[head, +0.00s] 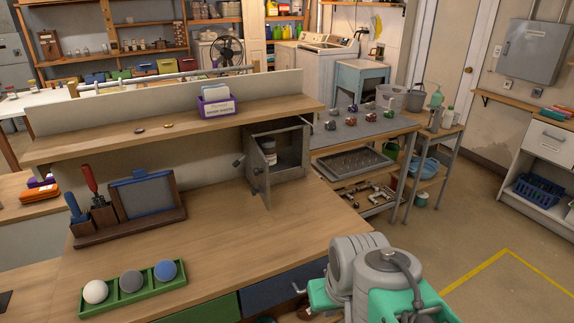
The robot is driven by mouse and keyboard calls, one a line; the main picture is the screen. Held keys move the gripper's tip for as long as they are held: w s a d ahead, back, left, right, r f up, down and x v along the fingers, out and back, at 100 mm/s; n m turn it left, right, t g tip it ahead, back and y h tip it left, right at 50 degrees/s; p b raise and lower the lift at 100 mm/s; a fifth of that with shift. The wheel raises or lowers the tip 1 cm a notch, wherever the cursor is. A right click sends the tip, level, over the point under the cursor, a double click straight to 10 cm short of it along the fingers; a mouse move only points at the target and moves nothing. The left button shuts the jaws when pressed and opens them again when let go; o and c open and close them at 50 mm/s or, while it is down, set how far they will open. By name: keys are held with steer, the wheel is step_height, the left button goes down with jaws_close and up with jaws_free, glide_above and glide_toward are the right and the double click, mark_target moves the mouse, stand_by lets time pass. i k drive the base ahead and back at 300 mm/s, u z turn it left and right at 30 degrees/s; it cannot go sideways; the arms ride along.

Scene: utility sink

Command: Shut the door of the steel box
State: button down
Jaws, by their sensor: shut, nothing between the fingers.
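The grey steel box (293,133) stands at the right end of the wooden workbench, under the raised shelf. Its door (262,183) is open and sticks out from the box's left side toward the front, showing a dark knob. The interior is visible, with a white, dark-lidded jar (268,152) inside. My arm's grey and teal links fill the bottom right, in front of the bench and well apart from the box. My gripper's fingers cannot be seen in this view.
The bench in front of the door is clear. A green tray (133,294) with several balls lies front left. A wooden tool stand (128,216) with a blue-edged frame is at the left. A purple card holder (217,106) stands on the shelf above. A grey-topped table (365,126) is to the right.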

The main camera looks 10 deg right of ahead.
mark_target(259, 163)
steer(key=z, duration=0.05)
steer(key=i, duration=0.95)
steer(key=u, duration=2.05)
